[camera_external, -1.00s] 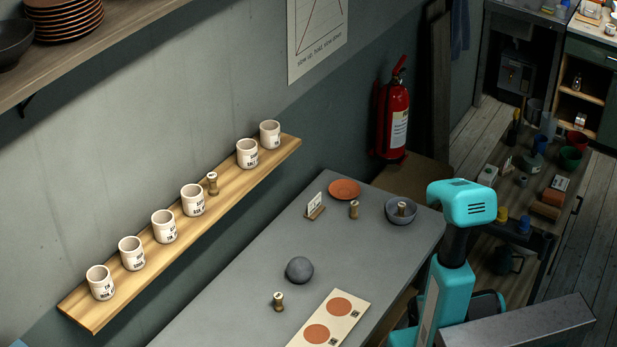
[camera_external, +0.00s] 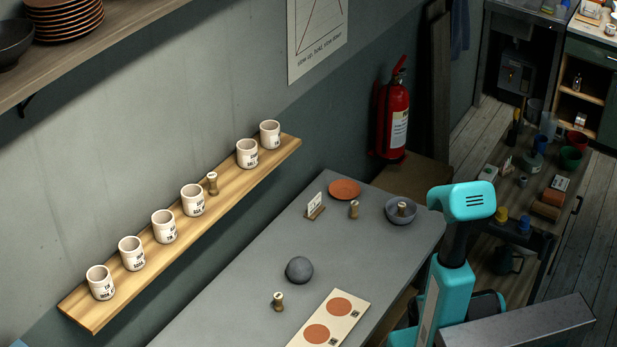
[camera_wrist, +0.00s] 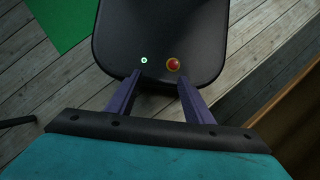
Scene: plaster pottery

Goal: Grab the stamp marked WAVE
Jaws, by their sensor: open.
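Several small stamps with wooden handles are in the external view. One stamp (camera_external: 278,301) stands at the front of the grey table, near the dark ball. Another stamp (camera_external: 354,209) stands near the small card. A third stamp (camera_external: 402,208) is in the grey bowl (camera_external: 400,217). One more stamp (camera_external: 212,183) stands on the wall shelf among the cups. Their markings are too small to read, so I cannot tell which is marked WAVE. My gripper (camera_wrist: 157,92) shows in the wrist view, open and empty, pointing down over my own dark base. No stamp shows there.
The grey table (camera_external: 240,310) also bears a dark ball (camera_external: 299,270), a terracotta plate (camera_external: 345,189), a card stand (camera_external: 315,206) and a pale board with terracotta discs (camera_external: 335,325). White cups line the wooden shelf (camera_external: 90,319). A fire extinguisher (camera_external: 393,115) hangs behind.

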